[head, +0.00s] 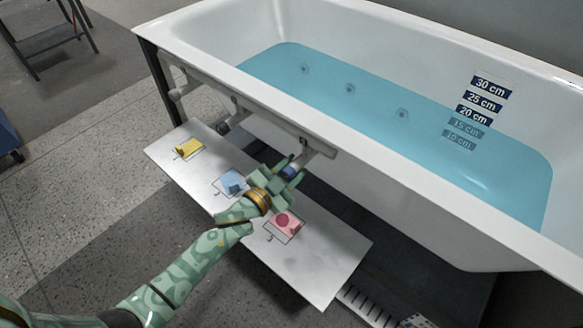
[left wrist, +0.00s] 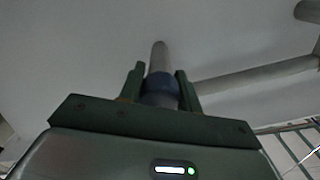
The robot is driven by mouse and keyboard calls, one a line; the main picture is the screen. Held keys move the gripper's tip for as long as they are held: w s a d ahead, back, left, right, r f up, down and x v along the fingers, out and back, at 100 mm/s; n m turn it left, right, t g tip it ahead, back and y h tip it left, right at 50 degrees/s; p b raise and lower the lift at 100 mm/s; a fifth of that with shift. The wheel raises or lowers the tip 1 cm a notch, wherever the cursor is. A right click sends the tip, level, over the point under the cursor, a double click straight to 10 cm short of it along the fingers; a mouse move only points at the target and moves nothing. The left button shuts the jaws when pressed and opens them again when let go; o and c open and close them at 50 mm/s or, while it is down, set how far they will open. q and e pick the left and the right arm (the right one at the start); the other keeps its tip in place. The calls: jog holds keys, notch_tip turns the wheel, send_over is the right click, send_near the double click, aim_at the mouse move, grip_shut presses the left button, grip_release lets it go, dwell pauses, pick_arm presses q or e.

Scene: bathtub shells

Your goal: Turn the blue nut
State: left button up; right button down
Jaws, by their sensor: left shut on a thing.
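The blue nut (left wrist: 160,90) sits on a grey pipe (left wrist: 159,57) under the tub in the left wrist view. My left gripper (left wrist: 160,88) has one finger on each side of it and is shut on it. In the head view the left gripper (head: 289,170) is at the pipework below the tub's near rim, and only a bit of the blue nut (head: 290,169) shows between its fingers. My right gripper is in neither view.
The white bathtub (head: 400,150) holds blue water beside depth labels (head: 478,102). Below its near side a pale board (head: 325,255) carries yellow (head: 188,147), blue (head: 230,182) and red (head: 285,223) patches with small items. More grey pipes (head: 185,88) run along the tub to the left.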

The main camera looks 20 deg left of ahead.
pick_arm(q)
jog(key=m, duration=0.4)
jog(key=shift+f+m, duration=0.1)
jog(key=shift+m, duration=0.3)
jog(key=m, duration=0.3)
jog(key=shift+m, duration=0.9)
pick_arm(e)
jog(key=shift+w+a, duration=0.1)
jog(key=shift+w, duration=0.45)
pick_arm(q)
jog(key=o, duration=1)
jog(key=shift+c, duration=0.2)
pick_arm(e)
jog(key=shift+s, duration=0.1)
